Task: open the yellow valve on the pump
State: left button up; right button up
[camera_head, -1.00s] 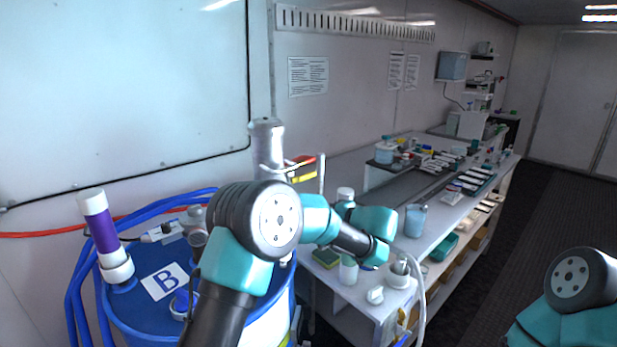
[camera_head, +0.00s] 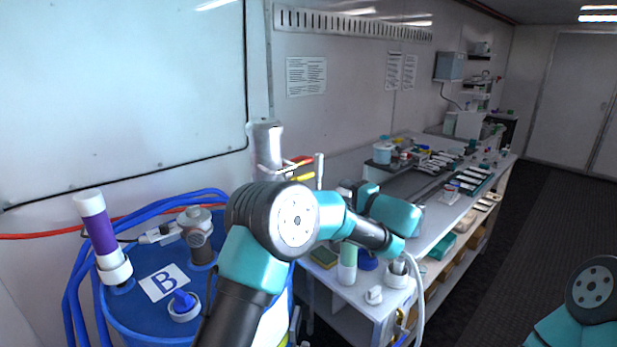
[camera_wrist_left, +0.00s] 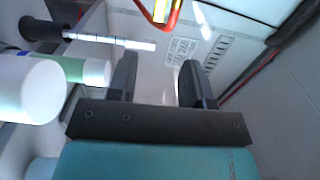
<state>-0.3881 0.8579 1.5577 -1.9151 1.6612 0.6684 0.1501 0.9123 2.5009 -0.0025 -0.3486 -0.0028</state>
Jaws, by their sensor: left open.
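The yellow valve handle (camera_head: 301,177) shows on the grey pump (camera_head: 266,143), just below a red handle (camera_head: 298,163). In the left wrist view the yellow handle (camera_wrist_left: 161,11) and the red one (camera_wrist_left: 174,14) are at the top edge, beyond the fingertips. My left gripper (camera_wrist_left: 158,72) is open, with nothing between its fingers, and is apart from the handles. In the head view it is partly hidden at the end of my left arm, right of the pump. The pump's lower part is hidden behind my left arm. My right gripper is out of view.
A blue drum (camera_head: 130,319) marked B, with hoses and a purple-and-white tube (camera_head: 97,226), stands at the left. A long bench (camera_head: 345,293) with bottles and small items runs along the wall at the right. The dark floor (camera_head: 500,235) beyond it is clear.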

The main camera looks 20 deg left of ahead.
aim_at(310, 176)
pick_arm(q)
jog(key=x, duration=1.6)
jog(key=shift+a, duration=0.1)
jog(key=shift+c, duration=0.3)
grip_shut()
